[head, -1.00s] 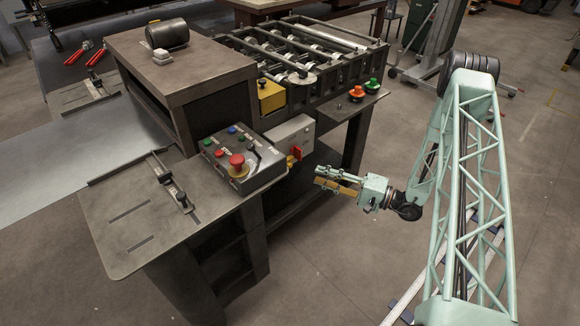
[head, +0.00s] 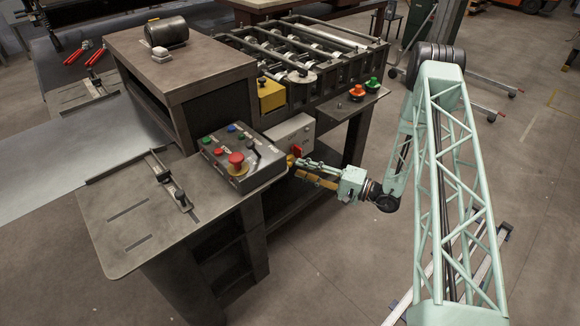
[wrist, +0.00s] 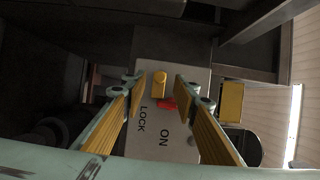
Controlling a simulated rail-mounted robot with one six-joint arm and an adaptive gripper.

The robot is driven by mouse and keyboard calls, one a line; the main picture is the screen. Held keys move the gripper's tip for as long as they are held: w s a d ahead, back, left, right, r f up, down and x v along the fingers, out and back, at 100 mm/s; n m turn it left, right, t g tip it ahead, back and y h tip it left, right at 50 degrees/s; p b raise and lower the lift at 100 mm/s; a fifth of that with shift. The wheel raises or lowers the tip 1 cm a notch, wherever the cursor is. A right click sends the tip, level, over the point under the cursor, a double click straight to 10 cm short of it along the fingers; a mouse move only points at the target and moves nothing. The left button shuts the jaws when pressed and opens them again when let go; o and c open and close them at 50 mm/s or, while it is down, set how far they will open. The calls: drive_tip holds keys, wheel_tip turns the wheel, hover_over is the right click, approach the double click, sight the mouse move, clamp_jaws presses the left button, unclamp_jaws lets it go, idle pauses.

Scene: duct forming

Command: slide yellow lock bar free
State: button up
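The yellow lock bar (wrist: 160,84) shows in the wrist view as a short rounded yellow piece on a grey switch box (wrist: 146,150) marked LOCK and ON. The box also shows in the head view (head: 291,131), with a red handle (head: 297,150) on its face. The red part (wrist: 167,104) shows beside the bar in the wrist view. My gripper (wrist: 159,88) is open, with one yellow-padded finger on each side of the bar and visible gaps between. In the head view, my gripper (head: 297,168) is at the box's front and hides the bar's lower area.
A control panel (head: 236,158) with a red mushroom button stands left of the box. The machine's roller bed (head: 315,55) is behind, with orange and green knobs (head: 373,85) to the right. Open floor (head: 330,260) lies in front.

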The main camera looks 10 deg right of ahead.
sight(291, 165)
drive_tip(key=shift+b+x, duration=0.4)
drive_tip(key=shift+x, duration=2.35)
drive_tip(key=shift+c, duration=0.8)
clamp_jaws()
